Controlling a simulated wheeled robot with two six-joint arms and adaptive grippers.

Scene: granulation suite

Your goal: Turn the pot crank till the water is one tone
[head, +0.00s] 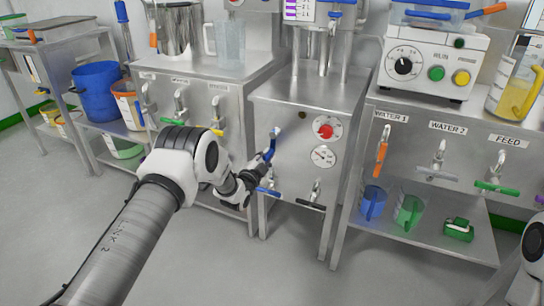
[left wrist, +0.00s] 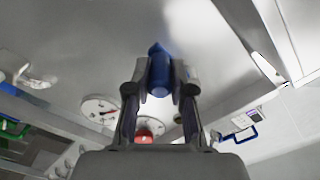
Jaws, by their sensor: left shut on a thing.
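The pot crank (head: 271,147) is a blue lever on the front of the middle steel cabinet (head: 287,172), left of the dials. My left gripper (head: 264,163) reaches it from the left and is shut on it. In the left wrist view the blue crank grip (left wrist: 158,72) sits between both fingertips of my left gripper (left wrist: 160,88). The water in the pot cannot be seen. My right gripper is out of view; only a part of my right arm shows at the right edge.
Blue-handled (head: 267,191) and black-handled (head: 312,204) taps stick out below. Blue (head: 372,202) and green (head: 408,212) jugs stand on the right shelf. The floor in front is clear.

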